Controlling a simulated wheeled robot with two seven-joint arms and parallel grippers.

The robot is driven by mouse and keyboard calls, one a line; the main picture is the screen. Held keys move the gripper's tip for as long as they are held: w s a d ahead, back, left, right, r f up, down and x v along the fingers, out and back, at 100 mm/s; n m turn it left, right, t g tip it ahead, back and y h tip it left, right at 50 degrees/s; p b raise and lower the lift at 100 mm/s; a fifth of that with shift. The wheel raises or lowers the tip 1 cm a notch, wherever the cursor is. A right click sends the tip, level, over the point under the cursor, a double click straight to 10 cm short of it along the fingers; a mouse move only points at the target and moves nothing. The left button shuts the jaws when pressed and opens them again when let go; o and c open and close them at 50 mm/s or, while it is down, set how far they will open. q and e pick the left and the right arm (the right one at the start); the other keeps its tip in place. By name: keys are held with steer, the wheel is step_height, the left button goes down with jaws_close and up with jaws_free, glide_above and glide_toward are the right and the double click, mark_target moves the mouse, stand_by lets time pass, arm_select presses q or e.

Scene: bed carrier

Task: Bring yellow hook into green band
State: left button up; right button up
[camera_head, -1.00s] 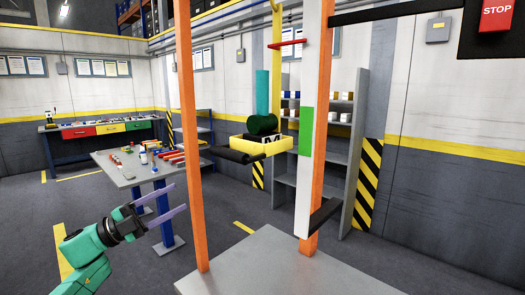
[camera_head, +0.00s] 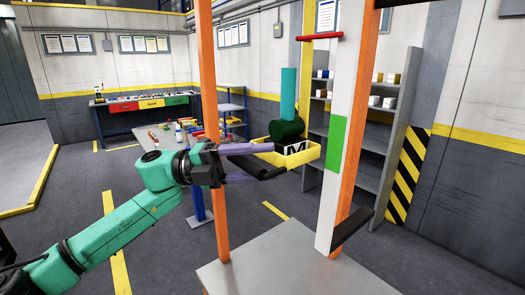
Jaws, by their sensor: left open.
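The yellow hook (camera_head: 309,154), marked with a black M, hangs left of the white upright. A dark green roller and a teal cylinder sit above it. A black handle (camera_head: 271,174) sticks out from it to the left. The green band (camera_head: 336,144) is painted on the white upright, to the right of the hook and at about its height. My left gripper (camera_head: 264,160) is open, its purple fingers reaching right to the handle. The handle appears between or just behind the fingers; I cannot tell if they touch it. My right gripper is not in view.
An orange post (camera_head: 209,120) stands close beside my left gripper, and another orange post (camera_head: 355,130) backs the white upright. A grey platform (camera_head: 290,262) lies below. A worktable with small parts and a shelf rack (camera_head: 385,150) stand behind.

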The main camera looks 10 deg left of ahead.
arm_select(q)
steer(key=shift+s+d, duration=0.1)
steer(key=shift+s, duration=0.05)
steer(key=c, duration=0.9)
jaws_close()
